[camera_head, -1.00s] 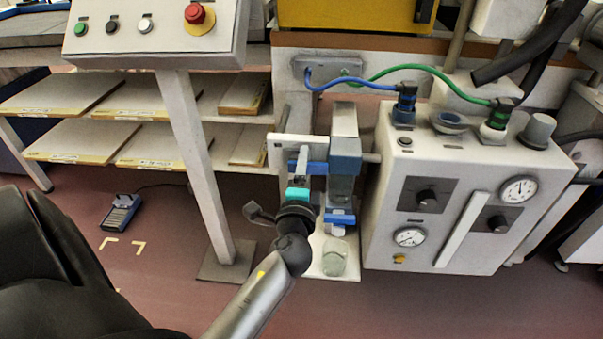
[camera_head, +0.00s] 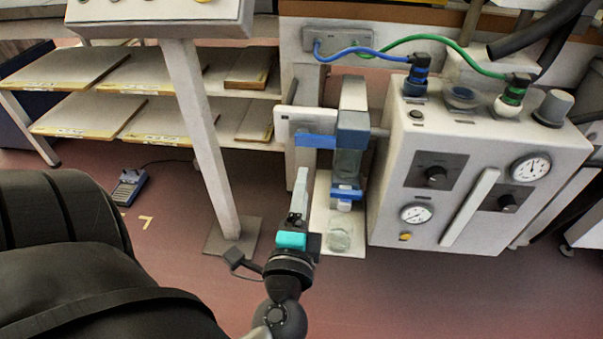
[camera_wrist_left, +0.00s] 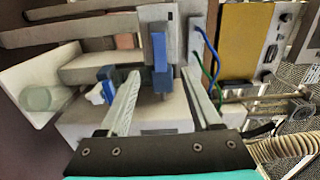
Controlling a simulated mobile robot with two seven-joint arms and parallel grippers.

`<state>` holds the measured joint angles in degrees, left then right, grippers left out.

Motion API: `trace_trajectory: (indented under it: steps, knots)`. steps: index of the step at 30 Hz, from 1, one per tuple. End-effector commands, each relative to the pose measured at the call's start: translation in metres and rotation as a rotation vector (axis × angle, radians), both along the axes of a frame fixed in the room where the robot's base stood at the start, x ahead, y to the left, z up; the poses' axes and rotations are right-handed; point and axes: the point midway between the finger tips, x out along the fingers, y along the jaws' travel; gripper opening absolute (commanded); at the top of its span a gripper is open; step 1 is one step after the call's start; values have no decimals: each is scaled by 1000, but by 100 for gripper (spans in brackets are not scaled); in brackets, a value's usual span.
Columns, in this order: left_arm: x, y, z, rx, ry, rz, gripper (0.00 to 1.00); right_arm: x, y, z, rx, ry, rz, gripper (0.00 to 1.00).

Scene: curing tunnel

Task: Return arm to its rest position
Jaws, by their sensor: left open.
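My left arm comes up from the bottom of the head view. Its gripper (camera_head: 299,183) points away from me, in front of the filter-like unit (camera_head: 352,130) with its blue top and clear bowl. In the left wrist view the two fingers (camera_wrist_left: 163,88) stand wide apart with nothing held between them. The unit's blue and white parts (camera_wrist_left: 160,50) show beyond the fingers there. A small clear glass (camera_head: 340,235) stands on a white plate (camera_head: 318,210) under the unit; it also shows at the left of the wrist view (camera_wrist_left: 38,98). My right gripper is not in view.
A white cabinet (camera_head: 468,205) with gauges and knobs stands right of the unit, with blue and green hoses above. A control post (camera_head: 200,140) on a floor plate stands left of the gripper. Shelves with boards (camera_head: 165,110) are behind. The floor (camera_head: 400,295) in front is clear.

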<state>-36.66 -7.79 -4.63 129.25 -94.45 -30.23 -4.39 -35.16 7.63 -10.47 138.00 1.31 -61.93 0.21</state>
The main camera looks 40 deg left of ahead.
Motion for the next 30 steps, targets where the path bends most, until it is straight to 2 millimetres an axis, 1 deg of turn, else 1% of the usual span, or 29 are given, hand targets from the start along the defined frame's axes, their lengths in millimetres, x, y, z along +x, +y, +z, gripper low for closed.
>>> trace_trajectory:
  steps: [4,22,26,30]
  knots:
    - [-4,-2,0,1,-1,1,65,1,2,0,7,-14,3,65]
    - [-4,-2,-1,-16,-3,3,65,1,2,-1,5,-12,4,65]
    - [-5,2,-7,-119,-15,15,65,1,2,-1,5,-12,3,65]
    - [-7,3,-26,-338,-21,39,65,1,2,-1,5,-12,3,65]
